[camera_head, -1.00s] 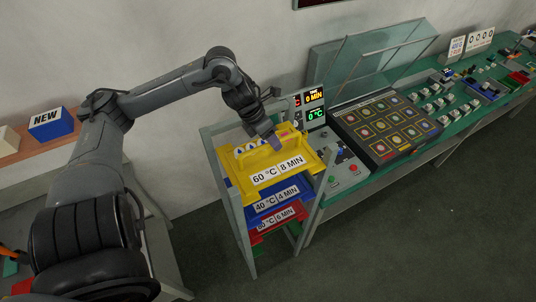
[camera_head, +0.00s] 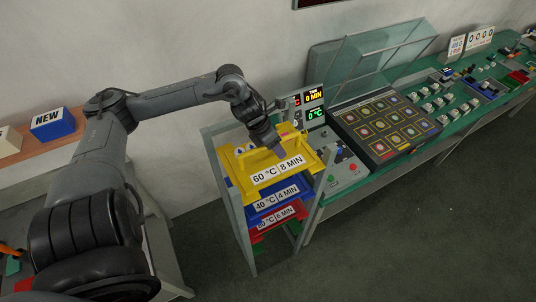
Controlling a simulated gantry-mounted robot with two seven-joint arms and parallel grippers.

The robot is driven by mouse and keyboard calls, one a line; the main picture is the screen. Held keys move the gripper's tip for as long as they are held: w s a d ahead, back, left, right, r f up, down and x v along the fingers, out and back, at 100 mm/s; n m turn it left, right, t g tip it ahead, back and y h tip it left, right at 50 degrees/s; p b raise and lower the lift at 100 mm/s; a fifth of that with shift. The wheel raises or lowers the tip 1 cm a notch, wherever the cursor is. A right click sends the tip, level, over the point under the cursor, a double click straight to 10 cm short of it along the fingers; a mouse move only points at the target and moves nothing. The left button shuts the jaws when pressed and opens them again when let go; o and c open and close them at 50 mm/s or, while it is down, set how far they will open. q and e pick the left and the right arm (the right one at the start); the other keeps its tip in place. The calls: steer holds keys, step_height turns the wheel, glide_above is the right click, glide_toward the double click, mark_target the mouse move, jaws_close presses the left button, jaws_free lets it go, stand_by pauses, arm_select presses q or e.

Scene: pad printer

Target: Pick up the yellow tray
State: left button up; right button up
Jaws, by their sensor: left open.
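The yellow tray (camera_head: 246,190) lies on the top level of a rack in the middle of the view. Its front label reads 60 °C, 8 MIN. It has a raised yellow handle on the left, and small items show on it behind the handle. My left gripper (camera_head: 279,150) comes in from the upper left and hangs over the right part of the tray, just right of the handle. It is open and holds nothing. Whether its fingertips touch the tray, I cannot tell. My right gripper is out of view.
Below sit a blue tray (camera_head: 257,207) and a red tray (camera_head: 260,235). The rack (camera_head: 236,232) has grey posts. A control panel with displays (camera_head: 313,105) and an oven with an open glass lid (camera_head: 378,57) stand close on the right. A blue NEW box (camera_head: 52,124) is at left.

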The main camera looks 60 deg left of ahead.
arm_select(q)
steer(key=shift+f, duration=0.25)
stand_by(0.4)
jaws_close()
